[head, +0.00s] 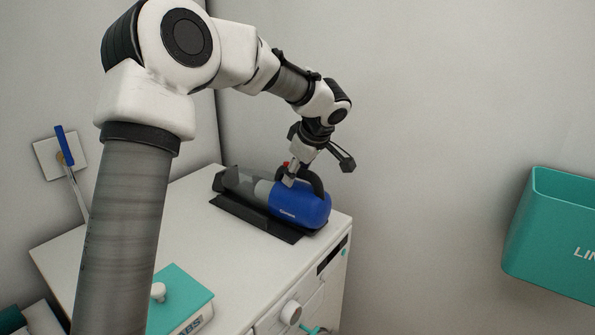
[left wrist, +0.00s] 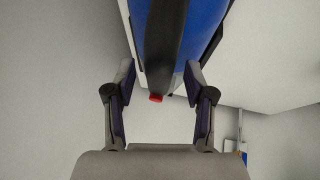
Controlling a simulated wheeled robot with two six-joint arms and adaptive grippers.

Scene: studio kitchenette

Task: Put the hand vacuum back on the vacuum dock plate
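The hand vacuum (head: 300,205) has a blue body, a dark looped handle and a grey nozzle end. It lies lengthwise along the black vacuum dock plate (head: 256,222) on the white counter top; I cannot tell whether it sits fully flat. My left gripper (head: 291,178) is at the vacuum's handle, from above. In the left wrist view, its two fingers (left wrist: 160,85) stand apart on either side of the dark handle (left wrist: 167,45), with gaps showing. A red button (left wrist: 156,98) shows at the handle's end. My right gripper is not in view.
The white appliance top (head: 190,215) carries a teal box (head: 180,297) with a white knob at the front. A teal bin (head: 550,235) hangs on the wall at the right. A blue-handled lever (head: 64,146) is on the left wall.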

